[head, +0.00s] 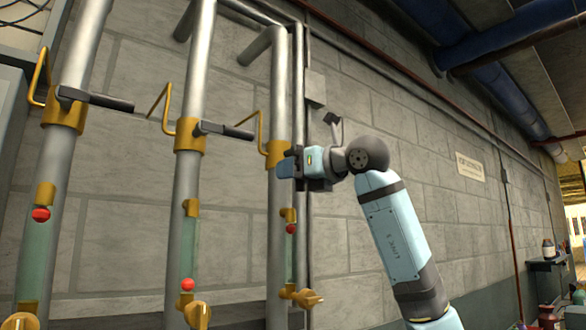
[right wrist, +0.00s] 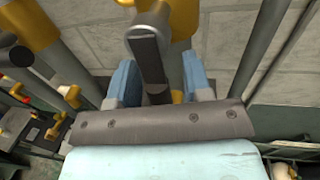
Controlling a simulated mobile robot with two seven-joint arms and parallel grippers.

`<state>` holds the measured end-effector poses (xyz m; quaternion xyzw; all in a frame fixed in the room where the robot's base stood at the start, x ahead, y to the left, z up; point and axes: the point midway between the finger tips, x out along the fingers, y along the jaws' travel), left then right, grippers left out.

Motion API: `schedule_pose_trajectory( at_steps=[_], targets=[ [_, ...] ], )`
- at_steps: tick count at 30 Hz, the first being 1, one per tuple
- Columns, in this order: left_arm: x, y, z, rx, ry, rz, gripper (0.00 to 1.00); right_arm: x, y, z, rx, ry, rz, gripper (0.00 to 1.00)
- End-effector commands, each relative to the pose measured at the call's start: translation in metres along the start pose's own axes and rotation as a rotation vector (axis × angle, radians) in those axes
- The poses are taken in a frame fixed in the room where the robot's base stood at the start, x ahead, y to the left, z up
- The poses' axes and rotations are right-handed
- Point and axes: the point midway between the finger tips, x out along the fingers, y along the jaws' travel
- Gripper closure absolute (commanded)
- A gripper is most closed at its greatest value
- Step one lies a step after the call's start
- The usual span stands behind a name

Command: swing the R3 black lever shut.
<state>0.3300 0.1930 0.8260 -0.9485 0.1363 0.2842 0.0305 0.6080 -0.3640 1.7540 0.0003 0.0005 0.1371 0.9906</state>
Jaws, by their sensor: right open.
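The black lever (right wrist: 147,60) of the rightmost pipe, which I take as R3, shows in the right wrist view. It points out from its yellow valve body (right wrist: 183,12) toward the camera. My right gripper (right wrist: 160,78) is open, with one blue finger on each side of the lever; I cannot tell whether either touches it. In the head view my right gripper (head: 284,166) is at the valve of the rightmost pipe (head: 278,85) and hides that lever. My left gripper is not in view.
The left pipe has a black lever (head: 100,99) sticking out to the right, and so does the middle pipe (head: 228,131). Yellow bent rods (head: 158,100) rise beside the valves. A block wall (head: 430,160) stands behind; space right of my arm is clear.

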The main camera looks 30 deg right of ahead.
Motion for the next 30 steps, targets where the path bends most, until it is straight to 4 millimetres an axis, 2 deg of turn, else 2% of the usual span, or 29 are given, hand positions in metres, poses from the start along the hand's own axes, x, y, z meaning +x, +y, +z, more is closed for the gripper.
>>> schedule_pose_trajectory(
  at_steps=[9,10,15,16,30],
  targets=[
    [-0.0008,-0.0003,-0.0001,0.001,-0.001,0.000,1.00,0.0035,-0.0002,-0.0003,0.000,0.000,-0.001,0.55],
    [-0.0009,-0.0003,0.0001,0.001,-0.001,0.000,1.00,0.0035,-0.0002,-0.0003,0.000,0.000,-0.001,0.57],
    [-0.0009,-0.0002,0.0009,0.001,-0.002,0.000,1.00,0.0034,-0.0002,-0.0003,0.000,0.000,-0.001,0.96],
    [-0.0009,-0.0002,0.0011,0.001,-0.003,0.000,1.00,0.0034,-0.0002,-0.0003,0.000,0.000,-0.001,1.00],
    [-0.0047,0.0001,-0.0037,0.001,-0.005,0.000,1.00,0.0022,-0.0047,0.0018,-0.071,0.015,-0.004,1.00]
  ],
)
